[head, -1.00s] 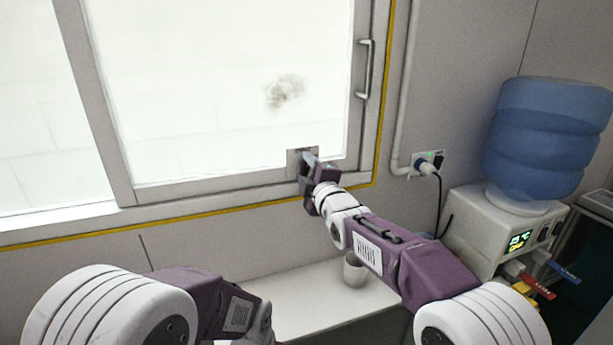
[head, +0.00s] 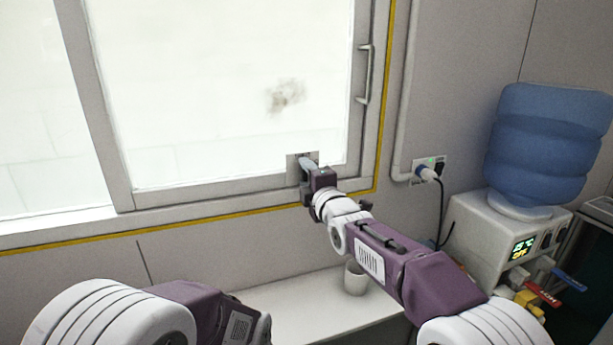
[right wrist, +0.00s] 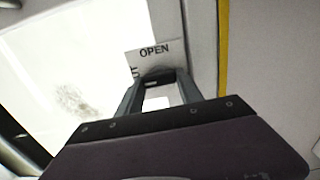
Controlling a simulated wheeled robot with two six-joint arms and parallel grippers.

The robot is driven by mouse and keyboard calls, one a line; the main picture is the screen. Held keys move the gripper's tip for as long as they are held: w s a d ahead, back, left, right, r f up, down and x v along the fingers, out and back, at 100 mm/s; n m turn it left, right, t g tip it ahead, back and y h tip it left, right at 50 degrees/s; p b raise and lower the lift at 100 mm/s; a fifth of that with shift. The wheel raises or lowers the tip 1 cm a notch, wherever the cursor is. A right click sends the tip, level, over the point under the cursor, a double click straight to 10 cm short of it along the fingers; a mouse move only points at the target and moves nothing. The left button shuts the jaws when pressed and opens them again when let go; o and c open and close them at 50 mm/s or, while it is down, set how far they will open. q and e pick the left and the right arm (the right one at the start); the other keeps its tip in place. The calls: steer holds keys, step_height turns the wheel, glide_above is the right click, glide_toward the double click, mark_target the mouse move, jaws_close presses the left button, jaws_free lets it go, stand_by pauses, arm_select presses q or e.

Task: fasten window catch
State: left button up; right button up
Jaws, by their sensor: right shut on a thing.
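The window catch shows as a small grey plate (head: 293,164) on the lower right of the window frame, with a pale lever (head: 308,163) on it. My right gripper (head: 308,174) is at the plate, shut on the lever. In the right wrist view, the plate (right wrist: 150,53) bears the word OPEN, and the end of another word shows at its left edge. The gripper's two fingers (right wrist: 158,88) stand on either side of the lever, which is mostly hidden between them. My left gripper is out of view; only its arm shows at the lower left.
The window has a vertical bar handle (head: 364,75) at its right edge. A wall socket with a plug (head: 427,171) and a water dispenser (head: 500,232) with a blue bottle (head: 548,145) are to the right.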

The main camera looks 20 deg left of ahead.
steer(key=o, duration=1.4)
steer(key=shift+s, duration=0.1)
steer(key=shift+s+d+f, duration=0.1)
steer(key=shift+s+d, duration=0.15)
steer(key=b+v, duration=0.2)
steer(key=v, duration=0.6)
steer(key=shift+s+d, duration=0.1)
